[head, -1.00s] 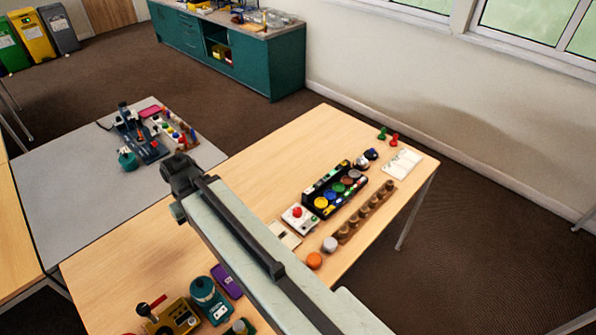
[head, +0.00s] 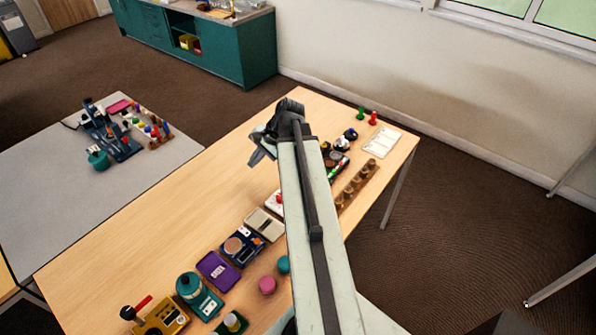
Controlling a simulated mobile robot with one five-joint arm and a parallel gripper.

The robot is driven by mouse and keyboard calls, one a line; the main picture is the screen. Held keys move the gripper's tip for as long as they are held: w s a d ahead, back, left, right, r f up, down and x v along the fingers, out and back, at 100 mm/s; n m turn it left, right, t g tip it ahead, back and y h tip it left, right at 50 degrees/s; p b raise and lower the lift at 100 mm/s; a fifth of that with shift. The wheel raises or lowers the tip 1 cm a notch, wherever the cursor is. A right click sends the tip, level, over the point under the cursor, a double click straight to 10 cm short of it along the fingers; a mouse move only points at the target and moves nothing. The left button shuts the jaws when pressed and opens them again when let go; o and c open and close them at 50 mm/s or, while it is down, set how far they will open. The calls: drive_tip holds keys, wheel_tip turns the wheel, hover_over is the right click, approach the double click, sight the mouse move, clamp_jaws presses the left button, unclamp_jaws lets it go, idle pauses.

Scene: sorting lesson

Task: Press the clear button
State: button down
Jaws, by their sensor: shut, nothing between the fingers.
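A small white box with a red button (head: 277,199) sits on the wooden table, partly hidden behind my arm. I cannot read any label, so I cannot tell whether it is the clear button. My gripper (head: 258,157) is shut and empty, above the table beyond the box in the picture. It appears apart from everything on the table.
A beige device (head: 264,223), a dark blue device (head: 242,246), a purple tray (head: 217,270) and a teal device (head: 199,295) line the table. A wooden peg rack (head: 357,187) and a white card (head: 382,142) lie right of my arm. The table's left part (head: 165,210) is clear.

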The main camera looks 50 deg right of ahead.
drive_tip(key=s+d+m+t, duration=0.1)
drive_tip(key=s+d+m, duration=0.1)
drive_tip(key=d, duration=0.3)
drive_tip(key=s+d+r+m+t, duration=0.1)
drive_tip(key=s+d+m, duration=0.1)
drive_tip(key=d, duration=0.3)
drive_tip(key=s+d+r+m+t+h, duration=0.1)
drive_tip(key=s+d+m, duration=0.2)
drive_tip(key=d, duration=0.3)
drive_tip(key=shift+r+m+t+b, duration=0.25)
drive_tip(key=shift+m+t+b, duration=0.15)
drive_tip(key=shift+m+b, duration=0.1)
drive_tip(key=shift+f, duration=0.15)
wheel_tip(320, 180, down, 9)
drive_tip(key=b, duration=0.9)
drive_tip(key=shift+r, duration=0.25)
drive_tip(key=shift+w+f+b, duration=0.1)
drive_tip(key=shift+f+b, duration=0.2)
drive_tip(key=shift+f, duration=0.15)
